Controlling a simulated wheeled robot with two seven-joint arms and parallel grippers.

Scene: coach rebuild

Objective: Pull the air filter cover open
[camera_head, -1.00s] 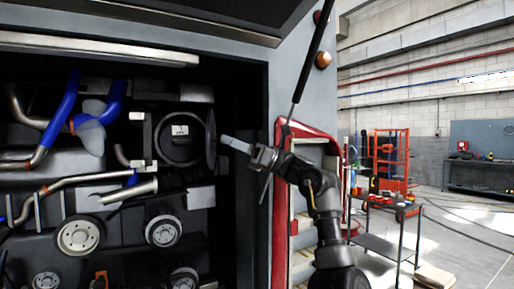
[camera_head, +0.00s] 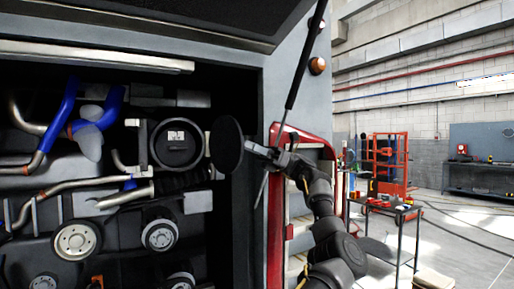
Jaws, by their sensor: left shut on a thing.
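The air filter cover (camera_head: 227,146) is a dark round disc standing open to the right of its housing, its broad face turned towards me. The round air filter housing (camera_head: 178,160) is uncovered in the engine bay, with a pale label at its centre. My left gripper (camera_head: 249,148) is shut on the cover's right edge; its fingertips are partly hidden. The cover's hinge is not clear in this view. My right gripper is not in view.
Pulleys (camera_head: 76,240) and blue hoses (camera_head: 65,105) fill the bay left and below. A gas strut (camera_head: 305,60) and the raised hatch (camera_head: 160,18) are above. A red-edged panel (camera_head: 277,215) stands close behind my arm. A tool cart (camera_head: 400,213) stands further right.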

